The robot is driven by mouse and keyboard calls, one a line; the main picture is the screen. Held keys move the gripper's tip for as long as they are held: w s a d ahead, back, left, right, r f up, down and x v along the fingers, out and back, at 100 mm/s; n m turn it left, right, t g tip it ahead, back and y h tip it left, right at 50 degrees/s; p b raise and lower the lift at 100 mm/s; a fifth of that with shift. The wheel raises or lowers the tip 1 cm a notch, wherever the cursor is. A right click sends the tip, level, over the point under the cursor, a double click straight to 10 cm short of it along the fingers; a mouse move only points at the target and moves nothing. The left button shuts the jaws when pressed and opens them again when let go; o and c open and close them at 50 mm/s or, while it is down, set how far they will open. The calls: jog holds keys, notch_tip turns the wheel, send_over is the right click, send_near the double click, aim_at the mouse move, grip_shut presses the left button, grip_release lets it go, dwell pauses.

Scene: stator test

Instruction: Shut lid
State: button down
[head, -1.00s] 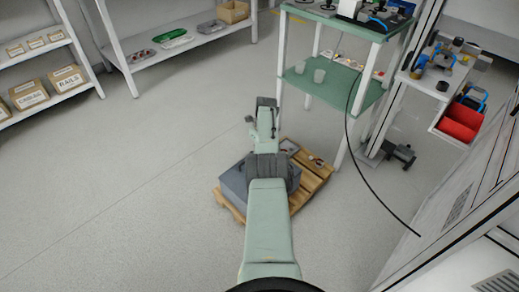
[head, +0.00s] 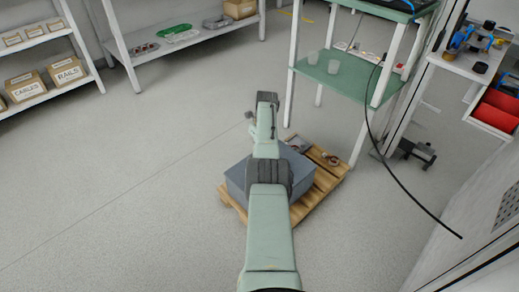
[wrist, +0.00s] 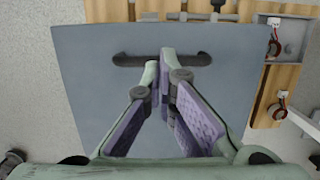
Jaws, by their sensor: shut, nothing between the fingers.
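A grey box (head: 236,180) stands on a wooden pallet in the head view, partly hidden by my arm. My gripper is not clearly seen in the head view. Whether the lid is fully down on the box cannot be told.
The pallet (head: 318,190) carries small parts beside the box; a grey tray (wrist: 292,42) with a copper-coloured part shows in the wrist view. A green-shelved table (head: 345,78) stands behind right, with a hanging black cable (head: 395,180). The floor at left is clear.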

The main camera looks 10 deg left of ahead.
jog(key=shift+w+a+f+b, duration=0.2)
jog(key=shift+a+f+b, duration=0.05)
jog(key=shift+f+b, duration=0.55)
jog(key=shift+r, duration=0.15)
